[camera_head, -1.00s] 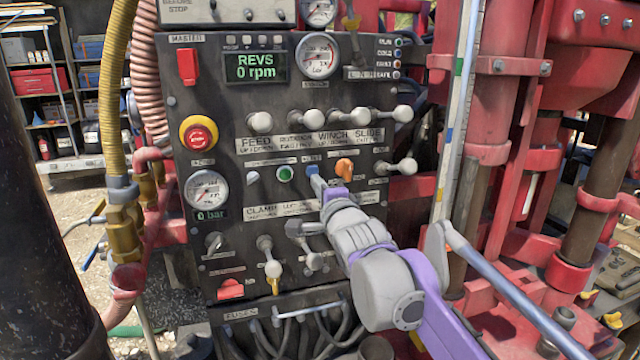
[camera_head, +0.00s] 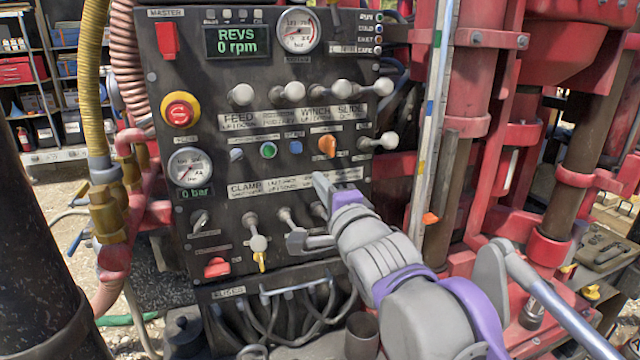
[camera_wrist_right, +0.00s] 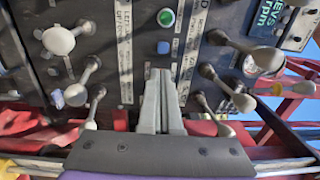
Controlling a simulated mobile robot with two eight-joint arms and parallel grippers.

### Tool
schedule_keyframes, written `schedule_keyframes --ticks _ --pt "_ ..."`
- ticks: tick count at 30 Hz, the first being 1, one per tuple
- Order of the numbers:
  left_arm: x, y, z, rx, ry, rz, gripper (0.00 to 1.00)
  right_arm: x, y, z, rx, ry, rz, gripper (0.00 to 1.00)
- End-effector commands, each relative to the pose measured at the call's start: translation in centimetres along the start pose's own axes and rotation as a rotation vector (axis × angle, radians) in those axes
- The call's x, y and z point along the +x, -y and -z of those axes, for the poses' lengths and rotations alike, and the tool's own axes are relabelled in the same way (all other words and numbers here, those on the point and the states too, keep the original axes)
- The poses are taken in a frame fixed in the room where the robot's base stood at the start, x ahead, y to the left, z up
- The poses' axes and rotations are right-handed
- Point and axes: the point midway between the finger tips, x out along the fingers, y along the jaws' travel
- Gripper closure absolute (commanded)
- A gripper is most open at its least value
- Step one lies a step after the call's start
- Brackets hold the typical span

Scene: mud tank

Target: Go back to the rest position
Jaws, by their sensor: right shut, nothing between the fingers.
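My right gripper (camera_head: 316,184) is in front of the lower middle of the dark control panel (camera_head: 225,90). Its fingers are closed together with nothing between them, and they point at the panel. In the right wrist view the shut fingers (camera_wrist_right: 160,85) point toward a blue button (camera_wrist_right: 164,47) and a green button (camera_wrist_right: 166,17), apart from both. In the head view the blue button (camera_head: 295,145) and the orange knob (camera_head: 327,146) lie above the fingertips. The gripper and wrist cover some of the lower levers. My left gripper is not in view.
Several white-knobbed levers (camera_head: 294,92) stick out of the panel, and lower levers (camera_head: 258,243) stand close left of my gripper. A red emergency stop (camera_head: 180,110) is at left. Red drill mast parts (camera_head: 480,110) rise at right. Cables hang below the panel.

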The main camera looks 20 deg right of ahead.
Motion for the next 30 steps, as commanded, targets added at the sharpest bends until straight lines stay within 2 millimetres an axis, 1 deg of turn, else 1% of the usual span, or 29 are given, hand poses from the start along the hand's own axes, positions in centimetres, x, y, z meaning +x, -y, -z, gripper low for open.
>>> schedule_keyframes --ticks 14,17,20,23,24,26,27,29,30 --pt "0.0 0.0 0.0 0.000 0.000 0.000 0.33 0.0 -0.1 0.0 -0.002 0.000 -0.001 1.00" --pt "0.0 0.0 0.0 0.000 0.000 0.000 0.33 -0.3 -1.3 0.2 -0.042 -0.008 -0.031 1.00" --pt "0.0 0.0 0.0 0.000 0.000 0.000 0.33 -1.4 -4.9 0.6 -0.169 -0.020 -0.121 1.00" --pt "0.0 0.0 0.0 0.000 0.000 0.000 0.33 -3.7 -11.0 1.1 -0.374 -0.007 -0.277 1.00" --pt "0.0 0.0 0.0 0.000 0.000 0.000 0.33 -5.0 -13.8 1.3 -0.468 0.014 -0.349 1.00" --pt "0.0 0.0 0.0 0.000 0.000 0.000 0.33 -7.1 -17.9 1.4 -0.610 0.063 -0.455 1.00" --pt "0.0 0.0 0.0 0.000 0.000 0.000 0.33 -8.7 -20.6 1.4 -0.701 0.107 -0.522 1.00" --pt "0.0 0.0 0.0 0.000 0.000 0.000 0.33 -11.2 -24.5 1.4 -0.832 0.189 -0.617 1.00" --pt "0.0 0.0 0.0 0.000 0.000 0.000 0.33 -13.0 -27.0 1.3 -0.916 0.253 -0.673 1.00"
